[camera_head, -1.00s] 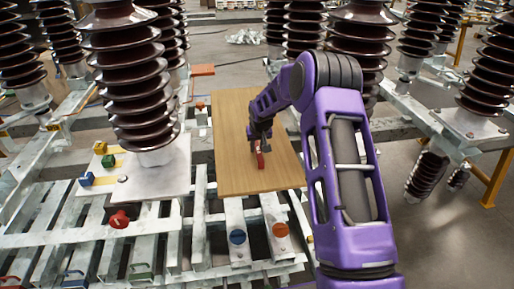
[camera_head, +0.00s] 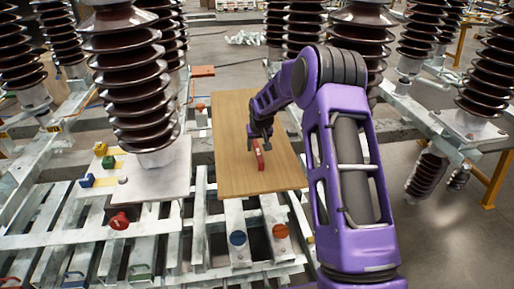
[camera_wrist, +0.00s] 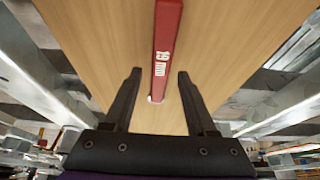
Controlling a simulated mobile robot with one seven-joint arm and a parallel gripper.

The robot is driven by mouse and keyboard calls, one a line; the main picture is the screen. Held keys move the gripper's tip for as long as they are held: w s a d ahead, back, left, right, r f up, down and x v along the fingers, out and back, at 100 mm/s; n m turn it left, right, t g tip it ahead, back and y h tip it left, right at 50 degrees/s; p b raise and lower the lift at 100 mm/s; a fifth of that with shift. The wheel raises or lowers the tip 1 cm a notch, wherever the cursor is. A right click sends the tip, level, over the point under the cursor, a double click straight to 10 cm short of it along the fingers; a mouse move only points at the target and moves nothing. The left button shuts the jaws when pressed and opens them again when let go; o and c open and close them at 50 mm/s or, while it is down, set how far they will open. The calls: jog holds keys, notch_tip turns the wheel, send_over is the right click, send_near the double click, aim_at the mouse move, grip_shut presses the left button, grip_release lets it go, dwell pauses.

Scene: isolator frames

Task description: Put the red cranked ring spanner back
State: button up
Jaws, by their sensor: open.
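The red spanner (camera_head: 259,155) lies on the wooden board (camera_head: 232,120). In the wrist view the red spanner (camera_wrist: 166,45) runs down from the top edge, with "19 mm" in white on it. Its near end lies between my two fingers, and its far end is out of that view. My gripper (camera_head: 260,138) is over the board at the spanner, and it also shows in the wrist view (camera_wrist: 160,80) with its black fingers apart. The fingers stand to either side of the spanner with a gap on both sides.
Large brown ribbed insulators (camera_head: 133,75) stand to the left and behind. Yellow, green and blue blocks (camera_head: 87,181) sit on a pale plate at the left. Red (camera_head: 119,221), blue (camera_head: 238,238) and orange (camera_head: 280,231) knobs are on the metal frame. The board is otherwise clear.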

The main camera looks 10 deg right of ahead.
jog(key=p+v, duration=0.1)
jog(key=v, duration=0.9)
jog(key=shift+r, duration=0.2)
jog(key=shift+s, duration=0.15)
